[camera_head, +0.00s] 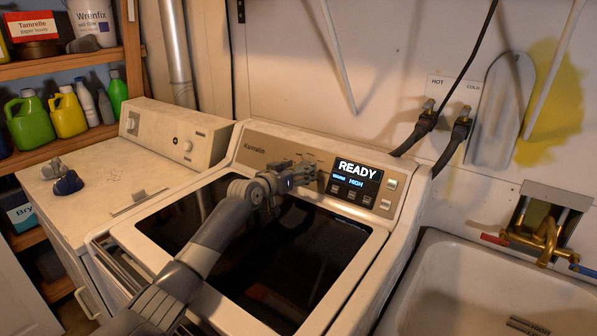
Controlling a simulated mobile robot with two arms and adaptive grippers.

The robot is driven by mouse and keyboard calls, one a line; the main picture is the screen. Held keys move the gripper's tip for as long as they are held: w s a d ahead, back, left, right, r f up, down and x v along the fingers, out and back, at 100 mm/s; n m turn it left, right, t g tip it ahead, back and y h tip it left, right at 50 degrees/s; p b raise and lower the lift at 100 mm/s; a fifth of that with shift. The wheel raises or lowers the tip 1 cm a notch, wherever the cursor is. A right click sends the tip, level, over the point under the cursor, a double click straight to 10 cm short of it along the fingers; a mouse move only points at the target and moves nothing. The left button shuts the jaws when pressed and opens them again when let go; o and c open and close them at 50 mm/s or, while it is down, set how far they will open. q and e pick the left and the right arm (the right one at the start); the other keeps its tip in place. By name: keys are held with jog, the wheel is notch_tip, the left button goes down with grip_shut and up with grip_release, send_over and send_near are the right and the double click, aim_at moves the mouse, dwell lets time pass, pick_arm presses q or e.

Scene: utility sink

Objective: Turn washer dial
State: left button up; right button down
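The washer (262,141) has a pale control panel at its back. Its lit display (356,174) reads READY, with WARM and HIGH below. My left arm reaches up across the dark lid, and its gripper (303,176) is at the panel, left of the display. The gripper covers the spot where a dial would sit, so I cannot make out the dial, its angle, or whether the fingers touch or grip it. My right gripper is not in view.
A dryer (150,165) with its own knobs stands left of the washer, with a small grey-blue object (67,183) on top. Shelves of bottles are at far left. A sink (470,285) with a brass faucet (545,240) is at right. Hoses hang behind the washer.

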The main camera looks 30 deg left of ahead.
pick_arm(q)
jog(key=v, duration=1.2)
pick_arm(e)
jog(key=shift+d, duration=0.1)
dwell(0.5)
